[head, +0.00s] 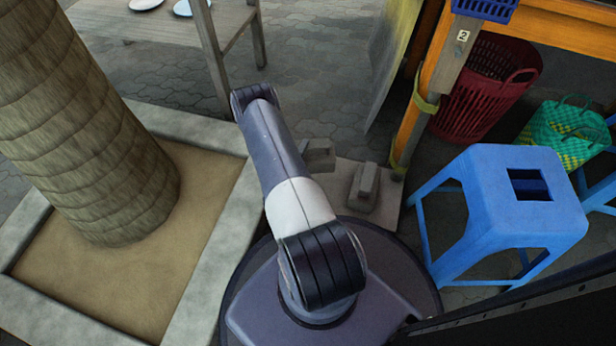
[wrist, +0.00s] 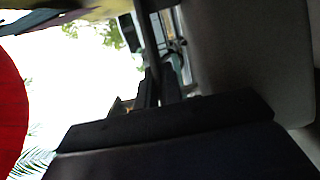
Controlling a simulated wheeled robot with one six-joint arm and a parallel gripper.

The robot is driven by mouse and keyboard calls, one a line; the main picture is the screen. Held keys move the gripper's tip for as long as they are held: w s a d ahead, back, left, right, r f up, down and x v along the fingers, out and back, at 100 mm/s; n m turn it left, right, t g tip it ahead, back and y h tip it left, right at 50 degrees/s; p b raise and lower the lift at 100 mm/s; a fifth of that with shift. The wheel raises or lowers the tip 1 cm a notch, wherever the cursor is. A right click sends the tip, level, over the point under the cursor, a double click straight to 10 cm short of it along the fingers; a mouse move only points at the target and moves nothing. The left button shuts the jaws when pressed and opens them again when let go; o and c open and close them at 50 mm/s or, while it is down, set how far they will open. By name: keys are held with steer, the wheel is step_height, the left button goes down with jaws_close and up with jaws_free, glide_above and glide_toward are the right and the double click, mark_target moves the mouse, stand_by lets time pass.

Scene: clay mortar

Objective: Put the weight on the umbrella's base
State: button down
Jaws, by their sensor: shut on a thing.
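A flat grey slab (head: 392,215), which looks like the umbrella's base, lies on the paving just beyond my body, partly behind my arm. A blocky grey weight with a raised grip (head: 363,188) sits on its right part. A second grey block (head: 318,156) shows at its back edge, cut off by my arm. No pole is seen at the slab. My gripper is hidden in the head view. The wrist view shows its dark parts (wrist: 165,120), shut, close to a large smooth grey shape (wrist: 250,50), probably the held weight; the contact is unclear.
A trunk (head: 95,150) in a stone-edged sand bed (head: 215,235) stands left. A blue stool (head: 505,205), a red basket (head: 480,90) and an orange table leg (head: 420,100) stand right. A wooden table (head: 230,20) is at the back.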

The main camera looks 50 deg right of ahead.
steer(key=shift+w+f+b, duration=0.2)
steer(key=shift+f+b, duration=2.35)
steer(key=shift+f, duration=2.35)
steer(key=c, duration=2)
jaws_free()
steer(key=shift+s+f, duration=0.15)
steer(key=shift+f, duration=0.15)
steer(key=o, duration=0.4)
steer(key=shift+o, duration=0.2)
steer(key=shift+r, duration=0.1)
